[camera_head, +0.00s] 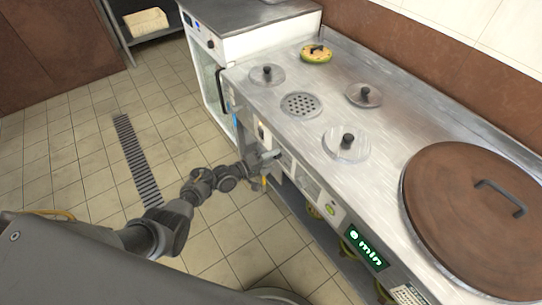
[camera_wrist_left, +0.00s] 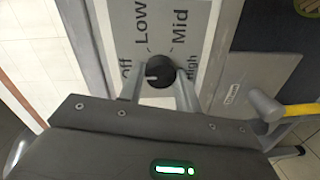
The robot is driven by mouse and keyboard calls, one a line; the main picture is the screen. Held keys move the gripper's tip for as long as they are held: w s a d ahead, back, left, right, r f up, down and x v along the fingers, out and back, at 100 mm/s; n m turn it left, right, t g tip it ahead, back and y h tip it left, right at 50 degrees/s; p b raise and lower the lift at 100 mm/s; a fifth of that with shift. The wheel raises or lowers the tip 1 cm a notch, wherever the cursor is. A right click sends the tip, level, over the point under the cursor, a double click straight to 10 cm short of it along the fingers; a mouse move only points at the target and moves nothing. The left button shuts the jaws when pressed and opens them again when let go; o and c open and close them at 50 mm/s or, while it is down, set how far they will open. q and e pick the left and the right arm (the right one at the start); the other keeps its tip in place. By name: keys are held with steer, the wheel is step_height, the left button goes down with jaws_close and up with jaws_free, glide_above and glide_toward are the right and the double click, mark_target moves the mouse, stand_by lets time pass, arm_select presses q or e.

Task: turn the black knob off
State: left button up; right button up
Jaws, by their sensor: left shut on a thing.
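The black knob (camera_wrist_left: 160,71) is on a light panel (camera_wrist_left: 165,22) marked Off, Low, Mid and High, in the left wrist view. Its pale pointer mark faces left in that view, toward the Off side. My left gripper (camera_wrist_left: 158,78) has one finger on each side of the knob and is shut on it. In the head view my left gripper (camera_head: 262,163) is at the front face of the steel counter, and the knob is hidden there. My right gripper is not in view.
The steel counter (camera_head: 300,75) carries several round lids with black handles and a large brown lid (camera_head: 475,205) at right. A green display (camera_head: 366,248) is on its front. Tiled floor (camera_head: 80,150) is open at left.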

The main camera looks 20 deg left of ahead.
arm_select(q)
steer(key=shift+w+a, duration=0.1)
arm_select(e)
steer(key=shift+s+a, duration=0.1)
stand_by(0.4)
arm_select(q)
steer(key=o, duration=0.9)
steer(key=shift+o, duration=0.3)
steer(key=p+v, duration=0.1)
steer(key=v, duration=0.9)
steer(key=shift+s+a+p, duration=0.2)
steer(key=shift+s+p, duration=0.15)
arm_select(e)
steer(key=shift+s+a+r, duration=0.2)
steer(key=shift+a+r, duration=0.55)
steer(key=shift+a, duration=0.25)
